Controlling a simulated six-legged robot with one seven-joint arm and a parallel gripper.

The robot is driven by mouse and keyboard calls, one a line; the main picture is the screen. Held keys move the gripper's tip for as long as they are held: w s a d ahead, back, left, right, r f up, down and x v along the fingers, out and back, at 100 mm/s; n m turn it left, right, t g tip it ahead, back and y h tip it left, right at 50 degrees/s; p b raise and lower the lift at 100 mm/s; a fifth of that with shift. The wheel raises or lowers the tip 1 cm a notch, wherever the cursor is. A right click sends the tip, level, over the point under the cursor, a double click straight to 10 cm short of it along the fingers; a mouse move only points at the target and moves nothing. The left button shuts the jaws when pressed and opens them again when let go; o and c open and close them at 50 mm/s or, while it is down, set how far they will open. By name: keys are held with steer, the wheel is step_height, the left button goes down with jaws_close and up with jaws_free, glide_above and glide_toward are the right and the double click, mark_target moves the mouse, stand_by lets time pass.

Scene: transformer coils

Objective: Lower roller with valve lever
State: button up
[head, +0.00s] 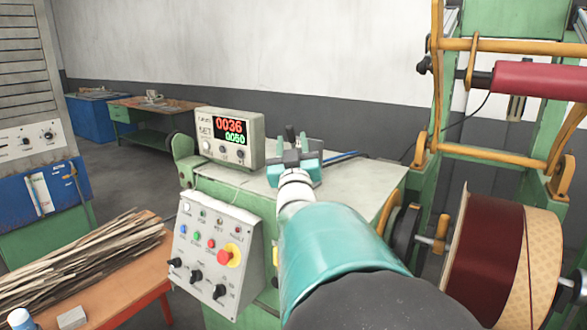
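The red roller (540,80) is at the upper right, on a dark shaft in a yellow frame, raised above the coil. My gripper (293,157), teal and grey, is above the top of the green machine cabinet, right of the digital counter. A small dark upright part (290,134) stands at the fingertips. It may be the valve lever, but I cannot tell it clearly from the fingers. My gripper hides its base, and I cannot tell whether the fingers are open or closed around it.
The counter box (230,137) stands close left of my gripper. A button panel (216,254) is on the cabinet front. A dark red coil (490,255) is at the lower right. An orange table (150,270) with stacked strips is at the lower left.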

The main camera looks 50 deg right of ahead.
steer(key=v, duration=0.9)
steer(key=shift+s+a+f, duration=0.15)
steer(key=shift+a, duration=0.05)
steer(key=shift+c, duration=0.5)
